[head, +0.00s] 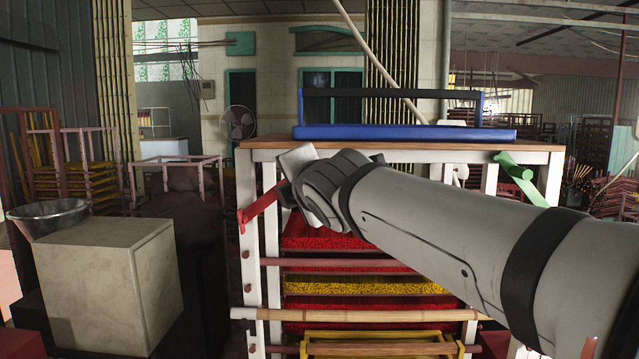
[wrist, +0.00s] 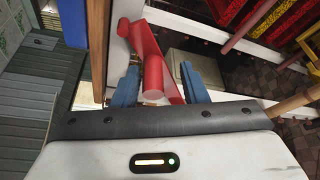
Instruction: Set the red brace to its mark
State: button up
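The red brace (head: 258,207) is at the left side of the wood-topped white rack (head: 248,190), slanting up to the right. In the wrist view the red brace (wrist: 150,55) runs along a white post, with a round peg end facing me. My gripper (wrist: 160,82) has its two blue fingers apart, one on each side of the brace's near end. Gaps show between the fingers and the red part, so it is not clamped. In the head view my gripper (head: 284,190) is beside the brace's upper end, its fingers mostly hidden. I cannot make out a mark.
A blue frame (head: 405,133) lies on the rack top. A green brace (head: 520,176) sticks out at the rack's right. Red and yellow trays (head: 350,288) fill the rack below my arm. A pale box (head: 105,285) and a metal bowl (head: 48,216) stand left.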

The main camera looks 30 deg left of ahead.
jog(key=v, duration=0.7)
jog(key=shift+b, duration=0.45)
jog(key=shift+a, duration=0.1)
